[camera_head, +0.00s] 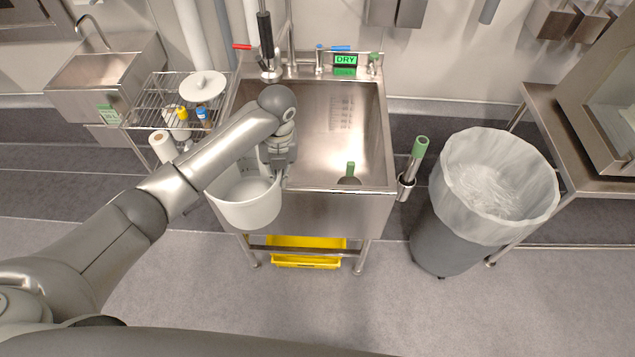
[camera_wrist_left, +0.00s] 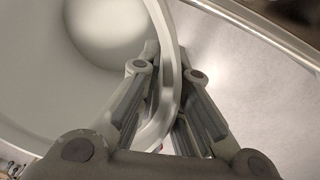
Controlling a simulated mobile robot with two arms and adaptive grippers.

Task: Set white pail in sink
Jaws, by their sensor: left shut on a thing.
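The white pail (camera_head: 246,205) hangs upright at the front left of the sink in the head view, with its body in front of the sink's front edge. My left gripper (camera_head: 277,172) is shut on the pail's right rim. In the left wrist view, my left gripper's fingers (camera_wrist_left: 172,95) close on either side of the pail's rim, and the pail's pale inside (camera_wrist_left: 60,60) fills the left. The steel sink (camera_head: 335,110) has an empty-looking basin with a drain near its front. The arm hides part of the sink's left side. My right gripper is not in view.
A wire rack (camera_head: 150,95) with bottles and a white lid stands left of the sink. A lined trash bin (camera_head: 495,185) stands at right. A green-handled tool (camera_head: 415,155) hangs at the sink's right side. A yellow tray (camera_head: 300,250) sits below. A faucet (camera_head: 290,55) stands at the back.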

